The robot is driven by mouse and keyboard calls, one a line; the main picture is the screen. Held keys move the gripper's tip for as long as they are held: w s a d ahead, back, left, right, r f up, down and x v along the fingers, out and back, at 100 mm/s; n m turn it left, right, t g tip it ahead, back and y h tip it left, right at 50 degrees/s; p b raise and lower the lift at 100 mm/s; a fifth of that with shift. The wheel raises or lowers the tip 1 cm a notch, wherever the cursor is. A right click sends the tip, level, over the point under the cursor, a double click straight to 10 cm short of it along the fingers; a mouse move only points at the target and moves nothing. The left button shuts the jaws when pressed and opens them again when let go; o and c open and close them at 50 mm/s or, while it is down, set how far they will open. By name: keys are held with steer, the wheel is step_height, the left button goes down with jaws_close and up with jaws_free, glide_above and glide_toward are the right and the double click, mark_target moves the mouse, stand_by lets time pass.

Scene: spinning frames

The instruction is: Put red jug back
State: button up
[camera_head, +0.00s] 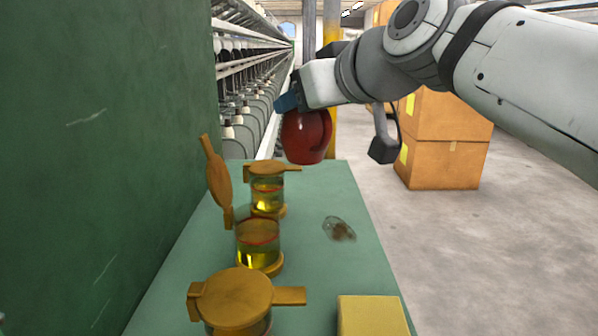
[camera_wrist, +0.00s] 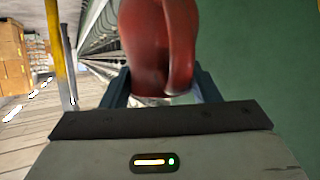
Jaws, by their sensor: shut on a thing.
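A dark red jug (camera_head: 306,136) hangs in the air above the far end of the green table (camera_head: 350,200). My gripper (camera_head: 290,101) is shut on the jug's upper part. In the wrist view the jug (camera_wrist: 145,45) fills the top middle, with its handle facing the camera, and my gripper's blue fingers (camera_wrist: 160,90) stand on either side of it. The jug's underside looks clear of the table in the head view. Its rim is hidden by my gripper.
Glass jars with orange lids stand along the table's left side: a far one (camera_head: 267,190), a middle one (camera_head: 258,245) with its lid raised, and a near one (camera_head: 235,298). A yellow block (camera_head: 372,316) and a clear brownish lump (camera_head: 339,229) lie right. Cardboard boxes (camera_head: 445,140) stand behind.

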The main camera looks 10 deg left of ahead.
steer(key=w+a+n+g+y+p, duration=0.2)
steer(key=w+a+p, duration=0.35)
steer(key=w, duration=0.25)
steer(key=w+a+n+g+y+p, duration=0.1)
steer(key=w+a+n+g+p, duration=0.2)
steer(key=w+a+p, duration=0.4)
steer(key=f, duration=0.3)
steer(key=d+f+b, duration=0.1)
steer(key=f, duration=0.2)
steer(key=w+d+f+b, duration=0.1)
steer(key=f, duration=0.2)
steer(key=shift+d+f, duration=0.1)
steer(key=shift+f, duration=0.2)
steer(key=shift+f+b, duration=0.2)
steer(key=shift+b, duration=0.2)
steer(key=o, duration=1.2)
steer(key=shift+r, duration=0.2)
